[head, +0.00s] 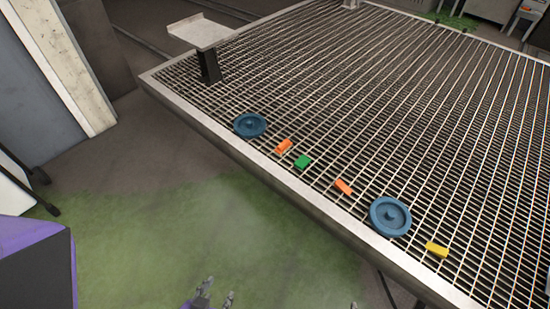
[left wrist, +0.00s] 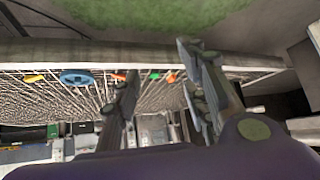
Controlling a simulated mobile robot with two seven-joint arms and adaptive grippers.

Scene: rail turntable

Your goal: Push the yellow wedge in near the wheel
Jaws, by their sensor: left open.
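The yellow wedge (head: 437,250) lies on the metal grating near its front edge, just right of the nearer blue wheel (head: 390,216), with a small gap between them. The wedge (left wrist: 35,78) also shows in the left wrist view, at the left beside the same wheel (left wrist: 75,78). A second blue wheel (head: 249,125) lies farther along the edge. My left gripper (head: 213,297) is at the bottom edge of the head view, in front of the platform, apart from the wedge. In the left wrist view its fingers (left wrist: 160,68) are spread, with nothing held. My right gripper cannot be made out.
Between the wheels lie an orange block (head: 284,146), a green block (head: 302,162) and another orange block (head: 343,187). A raised rim (head: 265,165) borders the grating (head: 400,110). A small plate on a post (head: 201,32) stands at the far left corner. The grating behind the blocks is clear.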

